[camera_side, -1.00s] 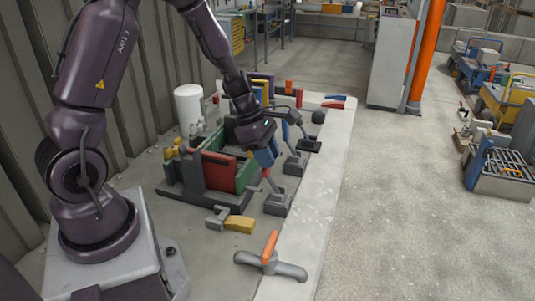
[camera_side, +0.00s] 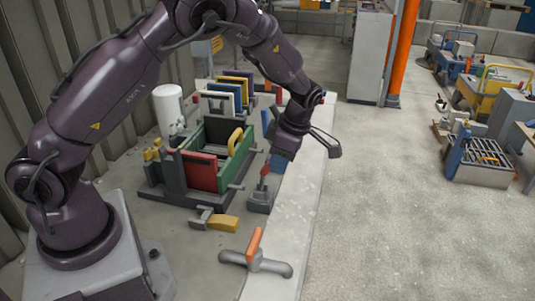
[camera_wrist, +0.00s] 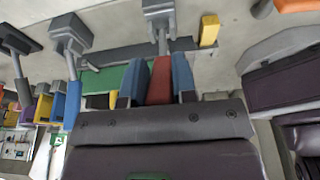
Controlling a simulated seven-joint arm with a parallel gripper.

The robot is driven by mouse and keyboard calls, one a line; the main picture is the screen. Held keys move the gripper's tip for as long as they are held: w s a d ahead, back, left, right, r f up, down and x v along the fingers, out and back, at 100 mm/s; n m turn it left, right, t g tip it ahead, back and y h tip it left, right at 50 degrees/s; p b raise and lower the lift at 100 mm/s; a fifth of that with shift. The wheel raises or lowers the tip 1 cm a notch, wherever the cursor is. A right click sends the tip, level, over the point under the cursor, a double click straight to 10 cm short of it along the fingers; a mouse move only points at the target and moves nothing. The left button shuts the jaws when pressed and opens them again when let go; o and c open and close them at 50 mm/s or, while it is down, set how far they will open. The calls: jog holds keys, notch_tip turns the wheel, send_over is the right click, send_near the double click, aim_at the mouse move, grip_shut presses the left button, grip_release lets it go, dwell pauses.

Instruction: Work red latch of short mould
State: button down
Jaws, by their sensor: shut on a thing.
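The red latch handle (camera_side: 264,170) stands roughly upright, leaning slightly right, on its grey base (camera_side: 260,200) beside the green mould (camera_side: 240,161). My gripper (camera_side: 271,162) is shut on this handle from above; its blue fingers partly hide the upper end. In the wrist view the red handle (camera_wrist: 160,82) sits between the two blue fingers of my gripper (camera_wrist: 159,76), and its grey rod runs to the base. The mould has a red panel (camera_side: 200,173) on its near end and a yellow curved piece (camera_side: 236,139) at its right side.
A blue-handled latch (camera_wrist: 74,103) stands nearby in the wrist view. Several coloured panels (camera_side: 236,86) stand behind the mould, and a white cylinder (camera_side: 168,106) behind left. An orange-handled grey fitting (camera_side: 254,257) lies in front. The pale strip (camera_side: 303,205) to the right is mostly clear.

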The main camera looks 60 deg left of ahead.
jog(key=shift+w+d+f+g+y, duration=0.7)
jog(key=shift+d+f+g+y, duration=0.05)
jog(key=shift+f+g+y, duration=0.45)
jog(key=shift+w+d+f+g+y, duration=0.75)
jog(key=shift+f+g+y, duration=0.4)
jog(key=shift+f, duration=0.1)
jog(key=shift+w+d+f+g+y, duration=0.7)
jog(key=shift+f+g+y, duration=0.45)
jog(key=shift+f, duration=0.05)
jog(key=c, duration=0.9)
grip_release()
